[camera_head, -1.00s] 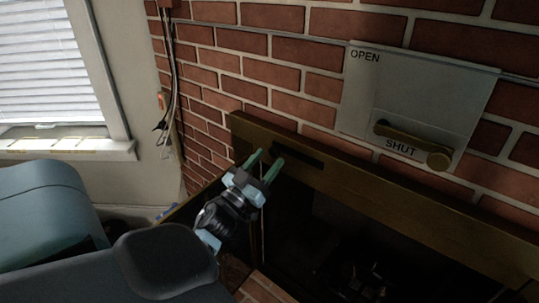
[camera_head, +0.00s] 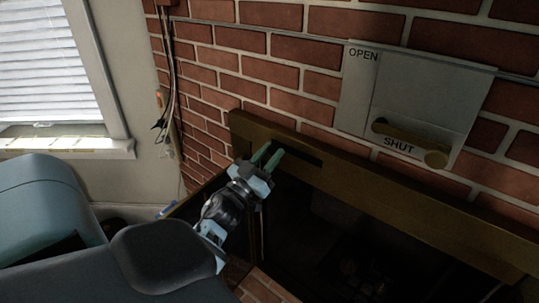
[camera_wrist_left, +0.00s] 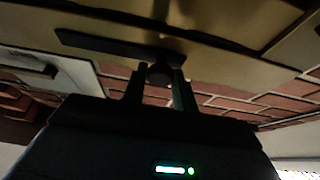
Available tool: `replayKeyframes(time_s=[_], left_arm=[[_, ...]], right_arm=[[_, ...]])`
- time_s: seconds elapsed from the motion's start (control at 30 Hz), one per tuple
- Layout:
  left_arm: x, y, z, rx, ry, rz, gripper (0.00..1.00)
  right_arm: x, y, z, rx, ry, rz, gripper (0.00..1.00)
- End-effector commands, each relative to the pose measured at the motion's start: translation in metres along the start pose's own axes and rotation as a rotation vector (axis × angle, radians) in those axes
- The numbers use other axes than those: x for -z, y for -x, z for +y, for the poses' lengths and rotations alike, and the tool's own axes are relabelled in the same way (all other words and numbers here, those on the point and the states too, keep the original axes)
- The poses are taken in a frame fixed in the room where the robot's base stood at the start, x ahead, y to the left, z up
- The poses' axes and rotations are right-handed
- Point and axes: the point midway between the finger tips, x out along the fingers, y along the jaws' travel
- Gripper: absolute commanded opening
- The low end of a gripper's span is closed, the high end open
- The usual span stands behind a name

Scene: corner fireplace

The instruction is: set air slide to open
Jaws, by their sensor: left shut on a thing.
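The air slide's dark slot (camera_head: 303,153) runs along the brass-coloured fireplace frame; in the left wrist view the slot (camera_wrist_left: 100,42) is seen close up. A small dark round knob (camera_wrist_left: 158,73) shows at the slot's right end in that view. My left gripper (camera_head: 268,157) is at the slot's left end in the head view. In the left wrist view its fingers (camera_wrist_left: 160,84) stand on either side of the knob and are shut on it. The fingers hide the knob in the head view. My right gripper is not in view.
A pale plate (camera_head: 423,92) marked OPEN and SHUT is on the brick wall, with a brass lever (camera_head: 408,142) by SHUT. The dark fireplace opening lies under the brass frame (camera_head: 400,207). Cables (camera_head: 168,90) and a window (camera_head: 50,65) are at the left.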

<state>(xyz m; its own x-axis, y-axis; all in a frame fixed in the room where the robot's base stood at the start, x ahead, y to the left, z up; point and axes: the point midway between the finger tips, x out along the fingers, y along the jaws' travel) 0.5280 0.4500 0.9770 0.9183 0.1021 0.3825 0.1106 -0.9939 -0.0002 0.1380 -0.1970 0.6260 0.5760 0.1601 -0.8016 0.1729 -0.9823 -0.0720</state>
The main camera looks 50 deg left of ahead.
Motion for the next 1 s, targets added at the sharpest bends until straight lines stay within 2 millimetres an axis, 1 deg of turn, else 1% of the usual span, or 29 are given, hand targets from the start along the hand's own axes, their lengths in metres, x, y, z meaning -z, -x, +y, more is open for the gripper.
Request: replayKeyframes(time_s=[0.07,0.17,0.4,0.5,0.6,0.83,0.87,1.0], left_arm=[[0.000,0.000,0.001,0.000,0.001,0.000,0.00],[0.001,0.000,0.009,0.000,0.004,0.001,0.00],[0.002,-0.001,0.051,0.001,0.005,0.002,0.00],[0.001,0.000,0.061,0.000,0.003,0.001,0.00],[0.000,0.000,0.065,-0.001,0.000,0.000,0.00],[-0.001,0.001,0.066,-0.004,0.001,0.000,0.00],[-0.001,0.001,0.067,-0.005,0.001,0.000,0.29],[-0.001,0.001,0.066,-0.004,0.001,0.000,0.48]], right_arm=[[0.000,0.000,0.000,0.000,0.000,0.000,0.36],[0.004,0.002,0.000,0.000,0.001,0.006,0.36],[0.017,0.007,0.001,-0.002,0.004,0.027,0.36],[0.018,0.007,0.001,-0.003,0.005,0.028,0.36],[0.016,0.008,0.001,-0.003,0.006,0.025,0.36],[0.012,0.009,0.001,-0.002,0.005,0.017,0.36],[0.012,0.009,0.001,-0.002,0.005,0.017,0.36],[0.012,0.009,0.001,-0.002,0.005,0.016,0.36]])
